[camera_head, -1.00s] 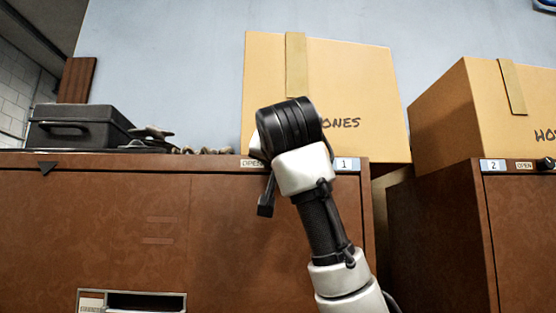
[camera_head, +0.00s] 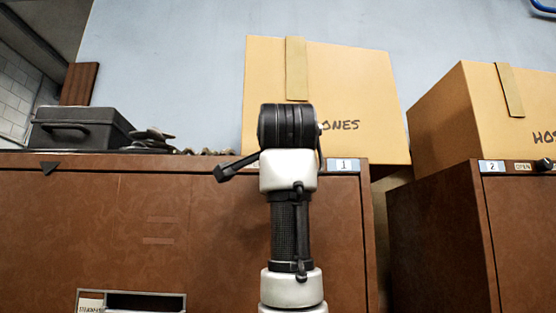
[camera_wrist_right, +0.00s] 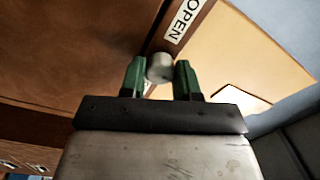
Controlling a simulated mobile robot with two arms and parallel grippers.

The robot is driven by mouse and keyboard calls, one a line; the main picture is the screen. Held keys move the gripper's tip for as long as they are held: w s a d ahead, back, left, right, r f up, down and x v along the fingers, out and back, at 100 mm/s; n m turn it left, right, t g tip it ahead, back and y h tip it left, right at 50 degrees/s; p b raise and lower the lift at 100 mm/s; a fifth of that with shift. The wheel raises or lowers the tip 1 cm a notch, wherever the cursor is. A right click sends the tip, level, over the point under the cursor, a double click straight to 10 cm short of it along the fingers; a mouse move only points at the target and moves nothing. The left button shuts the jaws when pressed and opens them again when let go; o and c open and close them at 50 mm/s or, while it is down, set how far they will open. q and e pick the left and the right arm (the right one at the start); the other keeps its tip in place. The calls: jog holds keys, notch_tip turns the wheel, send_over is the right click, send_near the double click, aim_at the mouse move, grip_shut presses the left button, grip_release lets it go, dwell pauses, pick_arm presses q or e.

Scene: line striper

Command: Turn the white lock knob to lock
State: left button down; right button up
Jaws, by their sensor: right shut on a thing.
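The white lock knob (camera_wrist_right: 160,66) shows in the right wrist view as a small pale round knob beside the "OPEN" label (camera_wrist_right: 184,20). My right gripper (camera_wrist_right: 159,72) has a green finger on each side of the knob and is shut on it. In the head view my right forearm stands upright in front of the brown cabinet marked 1 (camera_head: 120,225). The wrist hides the knob and the fingertips there. The way the knob points cannot be told. My left gripper is in neither view.
A cardboard box (camera_head: 365,95) sits on the cabinet behind my wrist. A dark case (camera_head: 80,128) and small items lie on top at left. A second cabinet (camera_head: 435,240) on the right has a black knob (camera_head: 545,164) and another box (camera_head: 490,105) on top.

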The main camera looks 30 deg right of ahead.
jog(key=m+p, duration=0.2)
jog(key=m, duration=0.5)
jog(key=shift+f+m+p, duration=0.15)
jog(key=shift+m+p, duration=0.2)
jog(key=shift+m, duration=0.05)
jog(key=shift+h, duration=0.3)
jog(key=o, duration=0.9)
jog(key=shift+s, duration=0.1)
jog(key=b+v, duration=0.3)
jog(key=v, duration=0.7)
jog(key=shift+s+a+b, duration=0.25)
jog(key=shift+b, duration=0.05)
